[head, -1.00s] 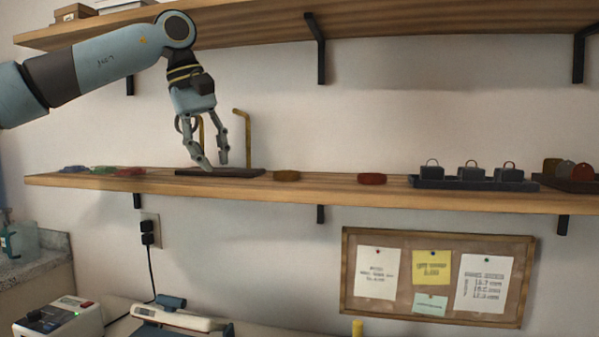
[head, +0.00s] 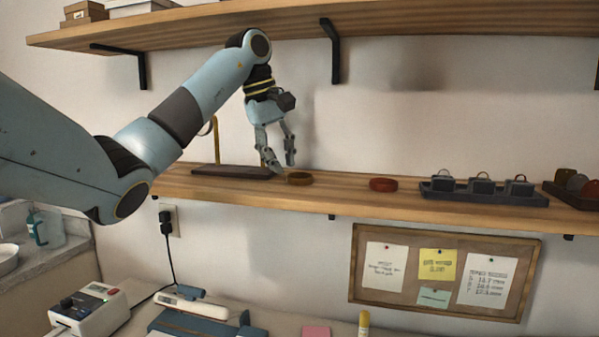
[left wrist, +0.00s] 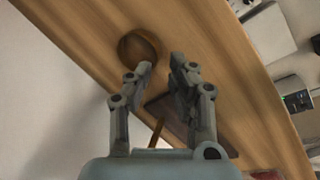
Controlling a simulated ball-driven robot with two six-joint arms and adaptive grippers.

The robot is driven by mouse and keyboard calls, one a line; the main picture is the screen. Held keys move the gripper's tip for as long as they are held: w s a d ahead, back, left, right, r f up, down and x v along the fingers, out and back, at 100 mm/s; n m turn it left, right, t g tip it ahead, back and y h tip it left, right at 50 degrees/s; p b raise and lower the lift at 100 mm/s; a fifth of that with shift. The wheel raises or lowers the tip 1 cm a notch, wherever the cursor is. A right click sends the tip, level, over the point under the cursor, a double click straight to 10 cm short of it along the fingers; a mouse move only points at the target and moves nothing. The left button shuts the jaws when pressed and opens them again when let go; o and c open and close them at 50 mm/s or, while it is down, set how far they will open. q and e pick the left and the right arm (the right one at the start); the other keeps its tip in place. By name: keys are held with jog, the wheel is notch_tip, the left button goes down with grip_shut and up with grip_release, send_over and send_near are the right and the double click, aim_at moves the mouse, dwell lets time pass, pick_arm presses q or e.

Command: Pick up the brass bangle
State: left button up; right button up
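The brass bangle (head: 299,178) lies flat on the wooden shelf, between a dark stand and a red ring. In the left wrist view the bangle (left wrist: 140,48) shows as a round brown ring just beyond the fingertips. My left gripper (head: 284,167) points down, its fingertips close above and to the left of the bangle. In the left wrist view the gripper (left wrist: 160,65) has a gap between its fingers and nothing in it. Whether a fingertip touches the bangle I cannot tell. My right gripper is not in view.
An upper shelf (head: 420,27) hangs above the arm. The shelf between bangle and red ring is clear.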

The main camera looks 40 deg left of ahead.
aim_at(292, 183)
pick_arm(q)
jog(key=shift+w+d+f, duration=0.2)
jog(key=shift+w+f, duration=0.2)
jog(key=shift+f, duration=0.1)
jog(key=shift+w+d+f, duration=0.15)
jog(key=shift+w+f, duration=0.2)
jog(key=shift+f, duration=0.5)
jog(key=shift+a+f, duration=0.1)
jog(key=shift+a, duration=0.05)
grip_shut()
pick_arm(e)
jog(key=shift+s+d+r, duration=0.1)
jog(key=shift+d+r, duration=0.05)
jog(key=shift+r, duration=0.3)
